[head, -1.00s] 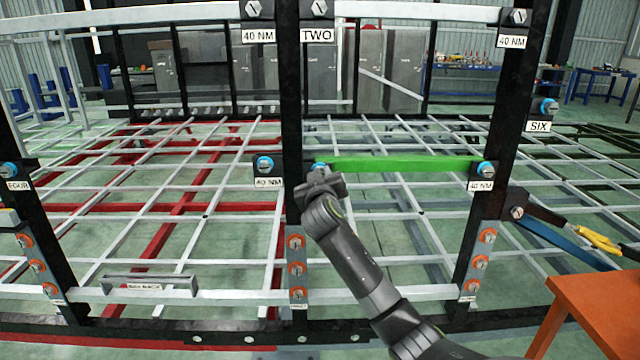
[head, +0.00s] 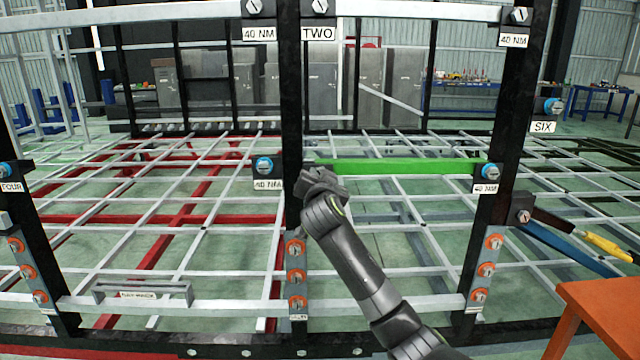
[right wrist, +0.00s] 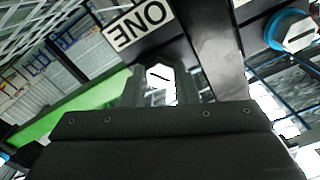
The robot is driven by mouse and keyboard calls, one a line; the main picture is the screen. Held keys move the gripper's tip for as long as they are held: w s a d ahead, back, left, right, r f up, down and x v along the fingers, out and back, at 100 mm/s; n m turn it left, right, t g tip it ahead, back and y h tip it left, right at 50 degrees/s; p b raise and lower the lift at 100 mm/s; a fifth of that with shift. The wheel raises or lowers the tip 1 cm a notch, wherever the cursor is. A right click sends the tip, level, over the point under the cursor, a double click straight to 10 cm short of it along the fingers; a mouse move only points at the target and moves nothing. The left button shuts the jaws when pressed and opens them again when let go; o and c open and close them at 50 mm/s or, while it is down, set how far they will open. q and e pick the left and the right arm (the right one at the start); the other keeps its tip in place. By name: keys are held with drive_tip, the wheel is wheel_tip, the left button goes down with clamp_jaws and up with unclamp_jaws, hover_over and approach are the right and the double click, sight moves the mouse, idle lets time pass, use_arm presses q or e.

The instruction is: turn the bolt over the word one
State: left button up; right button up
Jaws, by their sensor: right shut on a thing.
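The ONE label (right wrist: 138,25) shows upside down in the right wrist view, on the black post. The bolt (right wrist: 160,80) beside it has a pale hexagonal face with a dark slot. My right gripper (right wrist: 162,88) is shut on this bolt, one finger on each side of its head. In the head view my right gripper (head: 315,180) is at the middle black post (head: 291,110), at the left end of the green bar (head: 410,166). There it hides the bolt and the ONE label. My left gripper is not in view.
A blue-collared bolt (head: 264,164) above a 40 NM label is just left of the gripper. Orange-collared bolts (head: 295,275) line a plate lower on the post. An orange table (head: 610,310) stands at the lower right.

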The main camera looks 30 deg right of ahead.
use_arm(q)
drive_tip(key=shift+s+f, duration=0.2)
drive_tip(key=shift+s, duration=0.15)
use_arm(e)
drive_tip(key=shift+f+m, duration=0.2)
drive_tip(key=shift+m, duration=0.3)
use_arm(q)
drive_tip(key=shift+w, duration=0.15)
use_arm(e)
drive_tip(key=o, duration=0.8)
drive_tip(key=shift+o, duration=1)
drive_tip(key=shift+s+r, duration=0.1)
drive_tip(key=shift+r, duration=0.05)
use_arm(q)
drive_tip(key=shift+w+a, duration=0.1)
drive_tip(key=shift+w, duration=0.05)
use_arm(e)
drive_tip(key=shift+a, duration=0.1)
